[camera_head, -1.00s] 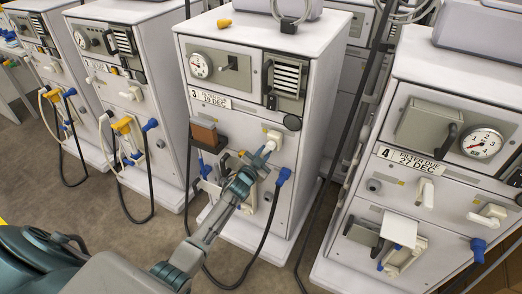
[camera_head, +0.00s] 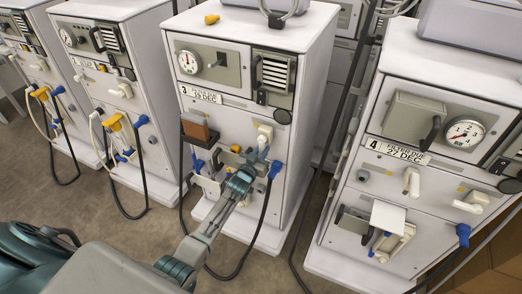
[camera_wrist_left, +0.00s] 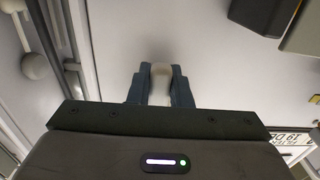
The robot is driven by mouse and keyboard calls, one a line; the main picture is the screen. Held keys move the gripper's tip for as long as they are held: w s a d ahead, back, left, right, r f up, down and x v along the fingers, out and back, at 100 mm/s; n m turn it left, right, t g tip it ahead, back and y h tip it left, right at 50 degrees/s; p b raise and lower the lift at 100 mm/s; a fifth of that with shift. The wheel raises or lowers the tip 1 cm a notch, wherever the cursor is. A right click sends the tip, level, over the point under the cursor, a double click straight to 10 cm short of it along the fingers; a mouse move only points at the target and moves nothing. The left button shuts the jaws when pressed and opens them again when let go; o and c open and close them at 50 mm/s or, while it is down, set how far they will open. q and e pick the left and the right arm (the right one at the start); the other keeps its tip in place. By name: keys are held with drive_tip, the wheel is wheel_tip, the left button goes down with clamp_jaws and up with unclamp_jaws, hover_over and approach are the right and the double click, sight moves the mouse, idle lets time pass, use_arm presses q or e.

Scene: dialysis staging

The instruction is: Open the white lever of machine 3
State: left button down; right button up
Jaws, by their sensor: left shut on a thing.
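Machine 3 (camera_head: 225,118) stands in the middle of the head view, with its number label on the front. Its white lever (camera_head: 265,131) is on the front panel, right of centre. My left gripper (camera_head: 261,157) is at the lever's lower end, and its fingers partly hide it there. In the left wrist view the two fingers (camera_wrist_left: 160,88) are shut on the pale, rounded lever (camera_wrist_left: 160,74), one on each side. The lever's exact angle is hard to tell. My right gripper is in neither view.
Machine 4 (camera_head: 405,170) stands close on the right, with white levers of its own. Another machine (camera_head: 105,75) stands on the left. A brown block (camera_head: 196,128) on a dark holder and a blue connector (camera_head: 275,170) with a black hose flank the gripper. Grey floor (camera_head: 125,240) lies in front.

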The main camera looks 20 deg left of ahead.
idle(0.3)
use_arm(q)
drive_tip(key=c, duration=1.3)
unclamp_jaws()
drive_tip(key=shift+s+b, duration=1.05)
drive_tip(key=shift+s, duration=4.35)
